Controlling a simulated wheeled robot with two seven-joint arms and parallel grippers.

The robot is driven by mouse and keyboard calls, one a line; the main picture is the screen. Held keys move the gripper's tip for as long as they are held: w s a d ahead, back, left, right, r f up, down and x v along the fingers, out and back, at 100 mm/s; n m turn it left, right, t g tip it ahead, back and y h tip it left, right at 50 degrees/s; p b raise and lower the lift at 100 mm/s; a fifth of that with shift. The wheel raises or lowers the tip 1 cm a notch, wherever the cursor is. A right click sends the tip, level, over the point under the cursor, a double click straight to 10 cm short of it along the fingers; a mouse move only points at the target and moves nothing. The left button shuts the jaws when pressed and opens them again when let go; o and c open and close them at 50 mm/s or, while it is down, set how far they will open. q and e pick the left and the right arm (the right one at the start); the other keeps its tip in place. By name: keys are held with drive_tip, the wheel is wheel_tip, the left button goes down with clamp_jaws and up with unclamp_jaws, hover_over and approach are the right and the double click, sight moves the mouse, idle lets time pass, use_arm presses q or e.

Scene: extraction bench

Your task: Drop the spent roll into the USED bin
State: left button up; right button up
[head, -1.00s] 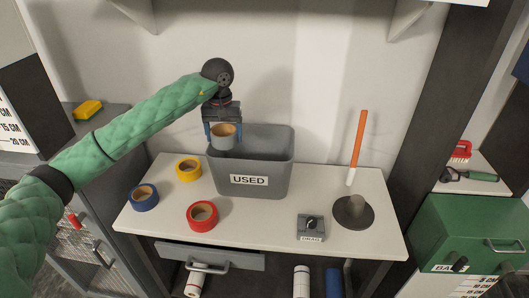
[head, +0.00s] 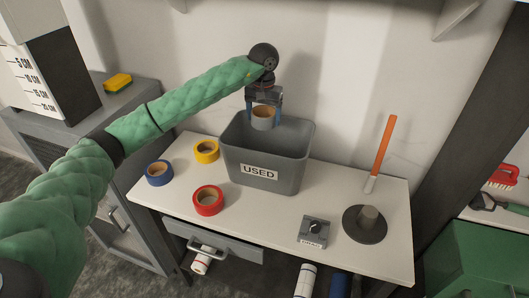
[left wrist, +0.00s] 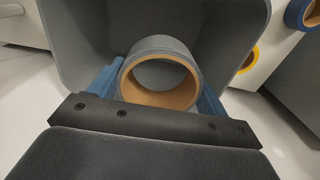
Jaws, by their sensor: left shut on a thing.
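The spent roll (head: 263,119) is a grey ring with a bare tan cardboard core. My left gripper (head: 264,112) is shut on it, with a blue finger on each side. In the left wrist view the roll (left wrist: 162,75) sits between the fingers, over the inside of the bin. The grey USED bin (head: 290,178) stands open-topped at the back of the white table, its label facing front. In the head view the roll is at the height of the bin's rim, over the opening toward its back. My right gripper is not in view.
Yellow (head: 206,151), blue (head: 159,173) and red (head: 208,200) tape rolls lie left of the bin. A small grey box with a knob (head: 314,231) and a dark round stand (head: 365,224) are to the right. An orange stick (head: 383,150) stands behind.

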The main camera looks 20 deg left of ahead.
use_arm(q)
wheel_tip(320, 180, down, 3)
drive_tip(key=shift+r+p, duration=0.1)
drive_tip(key=shift+p, duration=0.2)
drive_tip(key=shift+s+a+f, duration=0.1)
drive_tip(key=shift+a+f, duration=0.05)
drive_tip(key=shift+f, duration=0.75)
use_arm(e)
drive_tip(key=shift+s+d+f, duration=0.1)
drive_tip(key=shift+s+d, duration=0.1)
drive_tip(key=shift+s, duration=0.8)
use_arm(q)
drive_tip(key=o, duration=1)
drive_tip(key=shift+r, duration=0.1)
